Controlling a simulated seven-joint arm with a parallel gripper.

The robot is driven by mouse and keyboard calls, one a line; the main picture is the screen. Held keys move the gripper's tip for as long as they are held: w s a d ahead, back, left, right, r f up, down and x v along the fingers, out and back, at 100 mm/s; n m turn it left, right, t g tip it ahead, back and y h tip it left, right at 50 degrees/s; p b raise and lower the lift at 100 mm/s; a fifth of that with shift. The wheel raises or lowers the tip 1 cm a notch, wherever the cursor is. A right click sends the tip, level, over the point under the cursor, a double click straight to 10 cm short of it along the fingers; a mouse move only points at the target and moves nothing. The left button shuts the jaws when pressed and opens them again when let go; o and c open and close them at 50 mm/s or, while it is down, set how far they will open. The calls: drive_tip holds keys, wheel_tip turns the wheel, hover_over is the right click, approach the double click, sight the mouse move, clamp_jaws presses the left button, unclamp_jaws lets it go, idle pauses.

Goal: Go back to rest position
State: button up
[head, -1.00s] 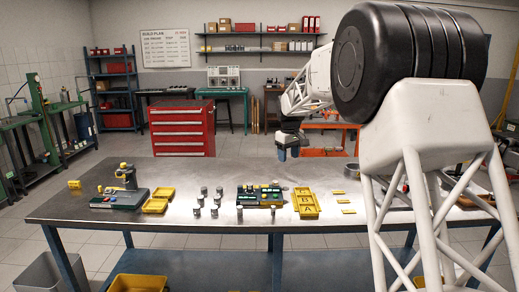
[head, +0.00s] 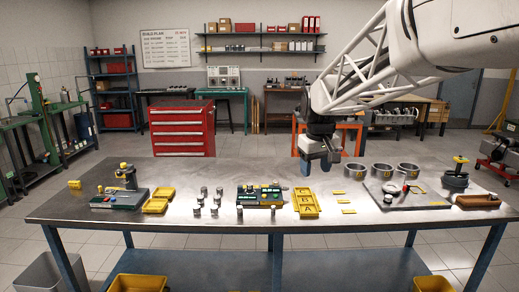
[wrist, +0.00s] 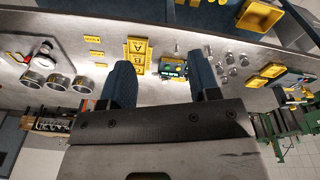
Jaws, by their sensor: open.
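My gripper (head: 321,167) hangs above the back edge of the metal workbench (head: 240,232), right of the middle, in the head view. In the wrist view its two blue fingers (wrist: 163,85) stand well apart with nothing between them. The fingers are clear of the bench objects. Below and in front of it in the head view is a yellow tray marked A and B (head: 306,203), with small yellow plates (head: 348,211) to its right.
A dark block with a green part (head: 260,195) and several small metal cylinders (head: 204,192) stand mid-bench. A yellow tray (head: 158,200) and a small fixture (head: 127,178) are left. Metal rings (head: 382,171) and a plate with parts (head: 400,194) are right.

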drive_tip(key=s+d+f+m, duration=0.1)
drive_tip(key=s+f, duration=0.2)
drive_tip(key=s, duration=0.9)
drive_tip(key=s+d+f+m, duration=0.1)
drive_tip(key=s+f, duration=0.2)
drive_tip(key=s, duration=0.9)
drive_tip(key=s+d+f+m+t, duration=0.1)
drive_tip(key=s+f+m, duration=0.1)
drive_tip(key=s, duration=1)
drive_tip(key=shift+x, duration=0.85)
drive_tip(key=shift+s, duration=0.1)
idle(1.5)
